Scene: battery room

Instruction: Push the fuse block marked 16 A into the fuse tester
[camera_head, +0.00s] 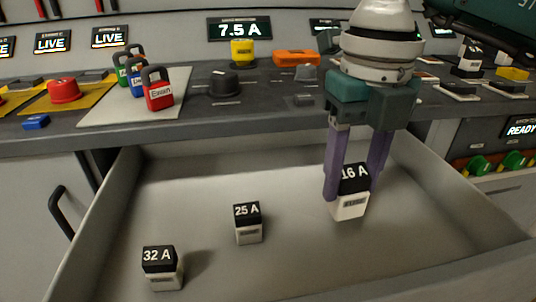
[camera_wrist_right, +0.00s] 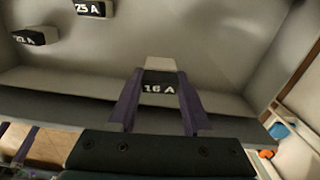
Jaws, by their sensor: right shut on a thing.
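The fuse block marked 16 A (camera_head: 352,202) is black on top and white below. It stands in the open drawer (camera_head: 300,262), at the right of the blocks there. My right gripper (camera_head: 352,190) reaches down into the drawer, its two purple fingers shut on this block from both sides. In the right wrist view the 16 A block (camera_wrist_right: 159,82) sits between the fingertips (camera_wrist_right: 158,98). Whether it touches the drawer floor I cannot tell. No panel is legibly labelled as the fuse tester; a READY display (camera_head: 521,126) shows at the right edge.
Blocks marked 25 A (camera_head: 248,222) and 32 A (camera_head: 162,268) stand in the drawer. The console (camera_head: 250,105) above carries padlocks (camera_head: 158,90), a red button (camera_head: 63,90), a black knob (camera_head: 223,83) and a 7.5 A display (camera_head: 239,29). Drawer walls surround my gripper.

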